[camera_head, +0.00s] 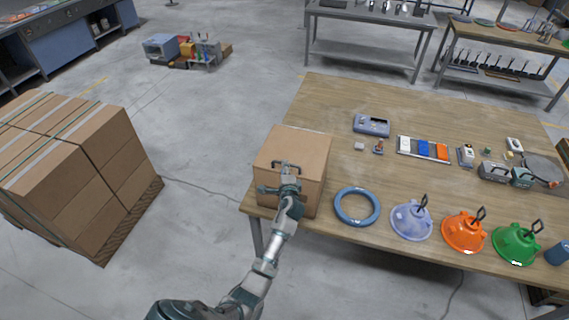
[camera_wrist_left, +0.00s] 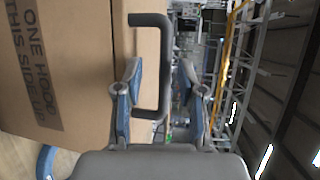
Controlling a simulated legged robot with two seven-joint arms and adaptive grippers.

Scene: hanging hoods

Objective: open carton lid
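The brown cardboard carton (camera_head: 308,146) stands shut near the left front corner of the wooden table. A dark grey handle (camera_head: 284,163) shows at its front upper edge. In the left wrist view the carton (camera_wrist_left: 75,70) fills the left side, with printed text, and the C-shaped handle (camera_wrist_left: 165,60) sticks out from it. My left gripper (camera_head: 287,182) is in front of the carton. In the left wrist view my left gripper (camera_wrist_left: 160,75) has its fingers spread, with part of the handle between them. No clear grip shows. My right gripper is out of view.
The table (camera_head: 340,100) also bears a blue ring (camera_head: 341,208) right of the carton, then a lavender hood (camera_head: 411,222), an orange hood (camera_head: 463,233) and a green hood (camera_head: 515,245) along the front edge. Stacked boxes (camera_head: 75,150) stand on the floor at left.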

